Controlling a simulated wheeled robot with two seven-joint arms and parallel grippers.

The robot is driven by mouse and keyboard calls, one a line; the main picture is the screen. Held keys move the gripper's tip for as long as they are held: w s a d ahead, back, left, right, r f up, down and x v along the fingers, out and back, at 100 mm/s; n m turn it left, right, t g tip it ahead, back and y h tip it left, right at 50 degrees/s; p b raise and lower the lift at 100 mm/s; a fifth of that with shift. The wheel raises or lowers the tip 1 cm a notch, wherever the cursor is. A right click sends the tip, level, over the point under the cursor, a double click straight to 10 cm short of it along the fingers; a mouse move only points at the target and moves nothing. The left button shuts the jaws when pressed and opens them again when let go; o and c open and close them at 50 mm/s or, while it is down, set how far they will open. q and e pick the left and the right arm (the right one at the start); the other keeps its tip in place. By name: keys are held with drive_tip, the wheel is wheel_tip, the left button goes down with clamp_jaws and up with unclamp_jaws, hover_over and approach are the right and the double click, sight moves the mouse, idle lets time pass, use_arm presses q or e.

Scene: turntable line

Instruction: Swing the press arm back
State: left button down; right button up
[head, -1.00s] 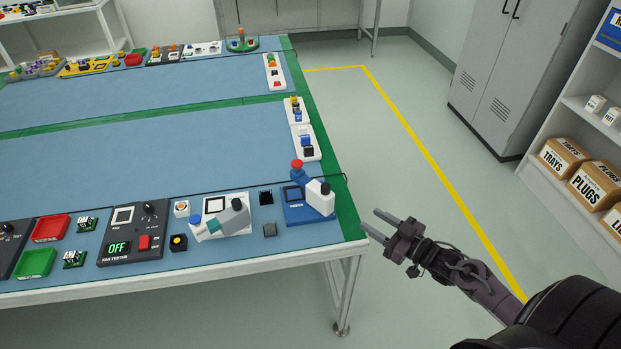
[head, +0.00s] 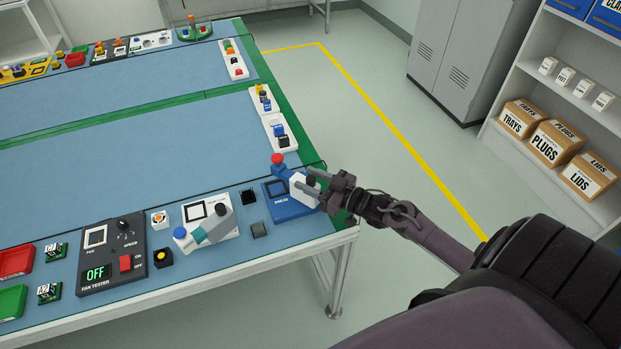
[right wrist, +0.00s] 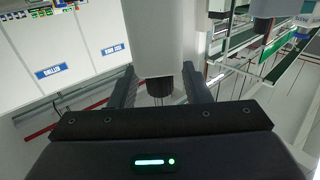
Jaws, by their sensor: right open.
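The blue press (head: 290,208) stands at the near right corner of the table. Its white arm (head: 302,192) lies over the base, with a blue post and a red knob (head: 278,159) at its far left end. My right gripper (head: 315,187) is at the arm's near right end, open, with its fingers around or beside it. In the right wrist view, a pale block with a dark end (right wrist: 155,50) sits between the open fingers (right wrist: 160,85); contact cannot be told. My left gripper is not in view.
A white device with a grey-white lever (head: 208,228) stands left of the press. The fan tester (head: 110,258) is further left. White trays with parts (head: 270,122) line the right edge.

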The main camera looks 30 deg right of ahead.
drive_tip(key=shift+c, duration=0.2)
drive_tip(key=c, duration=0.5)
clamp_jaws()
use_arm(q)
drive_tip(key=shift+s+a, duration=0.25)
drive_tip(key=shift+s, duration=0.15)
use_arm(e)
drive_tip(key=shift+a, duration=0.1)
